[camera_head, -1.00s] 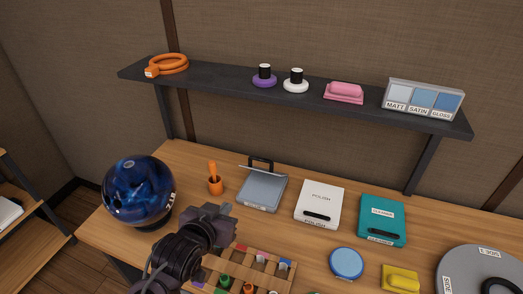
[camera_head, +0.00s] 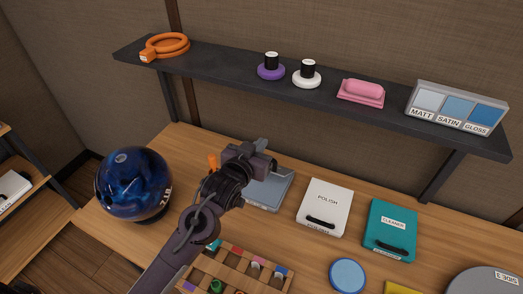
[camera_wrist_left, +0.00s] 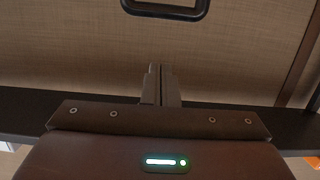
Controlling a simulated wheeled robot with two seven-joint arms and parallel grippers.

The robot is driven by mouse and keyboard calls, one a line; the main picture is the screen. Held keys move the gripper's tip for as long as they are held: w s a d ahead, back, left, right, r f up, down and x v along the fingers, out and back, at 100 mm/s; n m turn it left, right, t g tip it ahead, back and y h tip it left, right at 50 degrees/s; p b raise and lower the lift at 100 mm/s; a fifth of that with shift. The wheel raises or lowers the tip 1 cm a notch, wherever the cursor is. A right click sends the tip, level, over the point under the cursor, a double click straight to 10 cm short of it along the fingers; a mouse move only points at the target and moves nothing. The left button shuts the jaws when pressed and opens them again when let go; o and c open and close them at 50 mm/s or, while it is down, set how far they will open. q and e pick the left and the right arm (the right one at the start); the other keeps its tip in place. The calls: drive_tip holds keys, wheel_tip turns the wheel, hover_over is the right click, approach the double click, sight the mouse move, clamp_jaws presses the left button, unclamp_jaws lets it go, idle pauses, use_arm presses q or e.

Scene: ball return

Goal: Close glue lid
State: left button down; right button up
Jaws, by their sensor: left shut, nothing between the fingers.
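The grey case (camera_head: 270,190), which I take to be the glue box, lies on the bench left of the white polish case. My left arm covers much of it in the head view, and its lid is mostly hidden there. A black handle loop (camera_wrist_left: 165,12) shows at the top of the left wrist view, beyond the fingertips and apart from them. My left gripper (camera_head: 262,146) is over the back of the grey case. Its fingers (camera_wrist_left: 160,72) are together and empty. My right gripper is not in view.
A blue bowling ball (camera_head: 134,184) stands at left. An orange item (camera_head: 213,162) is partly hidden behind my arm. The polish case (camera_head: 325,204) and teal cleaner case (camera_head: 390,228) lie to the right. A dark shelf (camera_head: 220,83) hangs above, and a wooden rack (camera_head: 262,283) sits in front.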

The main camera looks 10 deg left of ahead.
use_arm(q)
drive_tip(key=w+f, duration=0.1)
drive_tip(key=f+p, duration=0.1)
drive_tip(key=shift+w+d+f, duration=0.15)
drive_tip(key=shift+w+f, duration=0.2)
drive_tip(key=shift+s+f+p, duration=0.3)
drive_tip(key=shift+s+f, duration=0.15)
drive_tip(key=shift+f, duration=0.25)
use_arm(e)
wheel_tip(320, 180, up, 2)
